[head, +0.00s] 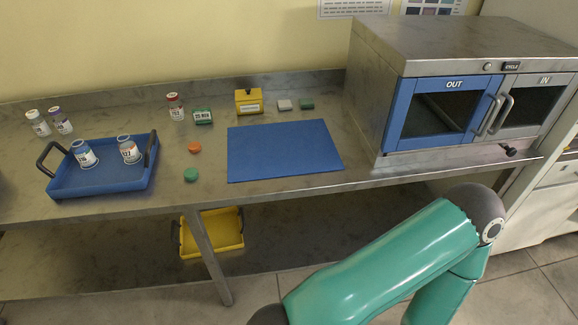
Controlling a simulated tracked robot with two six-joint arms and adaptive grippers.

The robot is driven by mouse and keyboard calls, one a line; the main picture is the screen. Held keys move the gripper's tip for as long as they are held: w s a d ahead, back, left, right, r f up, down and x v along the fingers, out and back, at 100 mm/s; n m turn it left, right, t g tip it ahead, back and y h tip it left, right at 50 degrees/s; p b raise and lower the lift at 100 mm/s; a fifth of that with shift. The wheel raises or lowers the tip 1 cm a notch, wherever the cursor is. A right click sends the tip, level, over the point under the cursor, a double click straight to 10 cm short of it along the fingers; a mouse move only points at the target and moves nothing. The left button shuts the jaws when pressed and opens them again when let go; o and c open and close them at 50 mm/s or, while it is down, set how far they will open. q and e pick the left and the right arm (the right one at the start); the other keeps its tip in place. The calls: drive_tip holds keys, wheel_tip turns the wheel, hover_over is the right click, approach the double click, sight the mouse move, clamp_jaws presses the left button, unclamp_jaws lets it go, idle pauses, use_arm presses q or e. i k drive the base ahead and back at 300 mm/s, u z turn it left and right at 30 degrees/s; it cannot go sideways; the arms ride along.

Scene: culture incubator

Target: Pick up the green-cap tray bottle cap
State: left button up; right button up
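A small round green cap (191,174) lies on the steel bench near its front edge, just right of the blue tray (147,183). An orange cap (195,147) lies a little behind it. Two labelled bottles stand in the tray, a left one (86,157) and a right one (130,153). No green cap shows on either bottle. My green arm (380,260) crosses the lower right, but its gripper is not visible. My other gripper is not in view either.
A blue mat (285,150) lies right of the caps. The incubator (455,50) stands at right, doors shut. A yellow tray (226,245) sits on the lower shelf.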

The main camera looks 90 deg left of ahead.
sight(190, 173)
drive_tip(key=z, duration=0.45)
drive_tip(key=i, duration=0.25)
drive_tip(key=u, duration=2.05)
drive_tip(key=i, duration=0.2)
drive_tip(key=u, duration=2.75)
drive_tip(key=i, duration=0.6)
drive_tip(key=z, duration=0.05)
